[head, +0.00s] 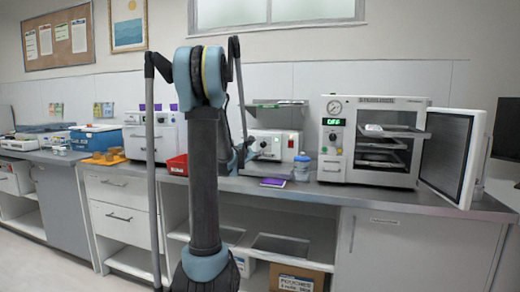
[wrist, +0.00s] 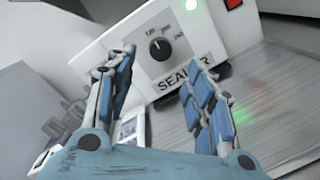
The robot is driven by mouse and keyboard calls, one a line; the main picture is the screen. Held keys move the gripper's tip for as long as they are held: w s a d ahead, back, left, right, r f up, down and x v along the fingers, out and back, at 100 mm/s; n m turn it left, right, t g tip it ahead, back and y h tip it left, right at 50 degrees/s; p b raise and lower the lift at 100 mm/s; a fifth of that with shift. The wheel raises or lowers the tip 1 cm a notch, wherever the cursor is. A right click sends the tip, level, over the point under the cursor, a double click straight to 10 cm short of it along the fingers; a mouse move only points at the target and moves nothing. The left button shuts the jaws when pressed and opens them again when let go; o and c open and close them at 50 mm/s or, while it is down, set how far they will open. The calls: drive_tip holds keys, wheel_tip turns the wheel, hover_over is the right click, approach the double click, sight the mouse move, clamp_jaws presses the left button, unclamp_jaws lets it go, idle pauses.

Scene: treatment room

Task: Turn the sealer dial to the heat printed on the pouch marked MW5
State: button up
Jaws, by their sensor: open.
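The sealer (head: 275,145) is a white machine on the counter; the wrist view shows its front with the word SEALER (wrist: 188,78). Its round black dial (wrist: 159,49) has a light pointer mark that appears to point up and left. The printed numbers around it are too blurred to read. My gripper (wrist: 165,75) is open and empty, its blue-padded fingers on either side below the dial, apart from it as far as I can tell. In the head view my arm partly hides the sealer. I cannot make out a pouch marked MW5.
A purple-and-white flat item (head: 273,182) lies on the counter (head: 330,192). A red bin (head: 177,165) stands left.

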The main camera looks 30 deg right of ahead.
sight(262, 145)
drive_tip(key=x, duration=0.7)
drive_tip(key=shift+w+d, duration=0.1)
drive_tip(key=shift+d, duration=0.1)
drive_tip(key=shift+c, duration=0.6)
drive_tip(key=c, duration=1)
